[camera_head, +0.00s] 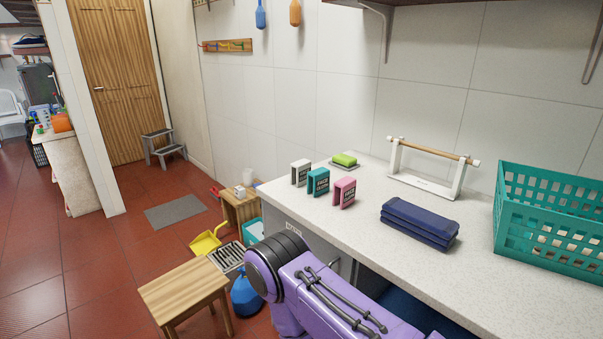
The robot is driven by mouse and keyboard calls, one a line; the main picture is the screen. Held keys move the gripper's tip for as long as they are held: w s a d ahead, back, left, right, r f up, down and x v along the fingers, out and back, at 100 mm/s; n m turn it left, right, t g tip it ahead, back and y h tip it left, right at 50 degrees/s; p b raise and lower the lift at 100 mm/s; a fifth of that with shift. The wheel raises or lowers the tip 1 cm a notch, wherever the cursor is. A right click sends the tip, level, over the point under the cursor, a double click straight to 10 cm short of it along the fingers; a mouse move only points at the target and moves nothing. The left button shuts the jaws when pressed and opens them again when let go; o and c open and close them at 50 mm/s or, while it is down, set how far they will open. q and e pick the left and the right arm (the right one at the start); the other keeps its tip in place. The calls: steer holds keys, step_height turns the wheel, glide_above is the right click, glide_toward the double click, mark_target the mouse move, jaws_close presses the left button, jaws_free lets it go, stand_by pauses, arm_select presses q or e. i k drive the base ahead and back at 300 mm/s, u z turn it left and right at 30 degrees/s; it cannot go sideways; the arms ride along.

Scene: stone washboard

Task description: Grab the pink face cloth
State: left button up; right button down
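A small pink item with a dark label band (344,193) stands upright on the speckled white counter (375,240). It looks like the folded pink face cloth. A teal one (318,182) and a white one (300,173) of the same shape stand in a row to its left, with small gaps between them. Nothing touches the pink one. A purple arm link of mine shows at the bottom middle, in front of the counter. Neither of my grippers is in view.
A dark blue folded towel (420,223) lies right of the pink cloth. Behind are a green bar on a dish (344,161) and a white stand with a wooden bar (432,168). A teal basket (550,220) stands at right. A wooden stool (185,290) is on the floor.

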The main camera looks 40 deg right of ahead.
mark_target(344, 190)
steer(key=i, duration=1.5)
steer(key=z, duration=1.95)
